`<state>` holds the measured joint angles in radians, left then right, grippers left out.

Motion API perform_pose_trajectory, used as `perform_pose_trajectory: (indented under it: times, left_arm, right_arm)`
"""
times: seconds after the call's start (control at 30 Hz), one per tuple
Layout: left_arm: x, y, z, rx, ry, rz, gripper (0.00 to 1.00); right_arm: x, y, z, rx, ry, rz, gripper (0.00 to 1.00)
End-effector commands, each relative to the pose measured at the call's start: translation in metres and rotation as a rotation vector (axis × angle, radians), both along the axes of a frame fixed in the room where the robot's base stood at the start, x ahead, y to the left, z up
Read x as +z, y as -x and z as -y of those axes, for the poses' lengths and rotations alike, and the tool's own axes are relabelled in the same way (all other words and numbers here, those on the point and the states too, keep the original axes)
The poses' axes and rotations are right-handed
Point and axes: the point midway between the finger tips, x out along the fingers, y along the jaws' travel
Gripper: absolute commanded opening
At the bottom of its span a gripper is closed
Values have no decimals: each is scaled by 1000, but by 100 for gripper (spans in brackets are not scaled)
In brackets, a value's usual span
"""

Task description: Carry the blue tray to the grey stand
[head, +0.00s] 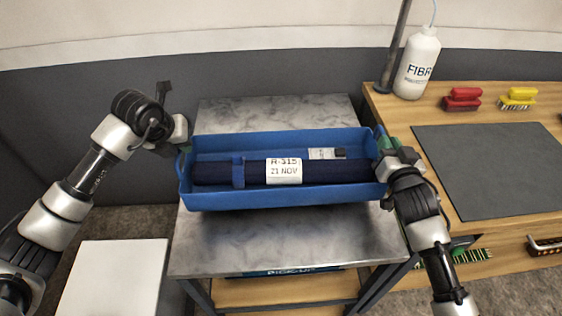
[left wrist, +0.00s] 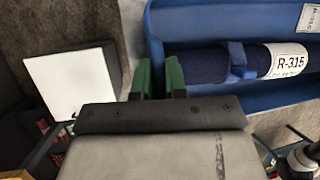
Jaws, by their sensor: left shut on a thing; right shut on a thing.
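The blue tray (head: 235,201) is level over the grey-topped stand (head: 290,240) in the head view; I cannot tell whether it touches the top. In it lies a dark navy roll (head: 340,172) with a blue band and a white label reading "R-315 21 NOV". My left gripper (head: 181,152) is shut on the tray's left end. In the left wrist view its green fingers (left wrist: 160,78) are at the tray's end wall (left wrist: 154,50). My right gripper (head: 382,146) is shut on the tray's right end, its fingertips partly hidden.
A wooden bench (head: 460,200) stands close on the right with a dark mat (head: 490,165), red brush (head: 462,98), yellow brush (head: 517,98) and white bottle (head: 417,65). A white-topped box (head: 115,280) is low at left. A "PICK-UP" sign (head: 292,271) is on the stand's front.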

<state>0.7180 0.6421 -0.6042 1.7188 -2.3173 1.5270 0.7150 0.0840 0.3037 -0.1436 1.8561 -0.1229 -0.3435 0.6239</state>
Motion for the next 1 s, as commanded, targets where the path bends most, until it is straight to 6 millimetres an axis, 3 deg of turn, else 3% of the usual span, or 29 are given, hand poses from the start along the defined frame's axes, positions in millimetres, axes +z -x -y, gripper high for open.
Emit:
perform_pose_trajectory:
  times: [0.37,1.0]
  left_arm:
    - [-2,0,1,-3,3,2,0]
    - [-35,0,1,-3,3,2,0]
  right_arm:
    - [0,0,-1,3,-7,6,0]
    - [-33,0,-1,3,-7,6,0]
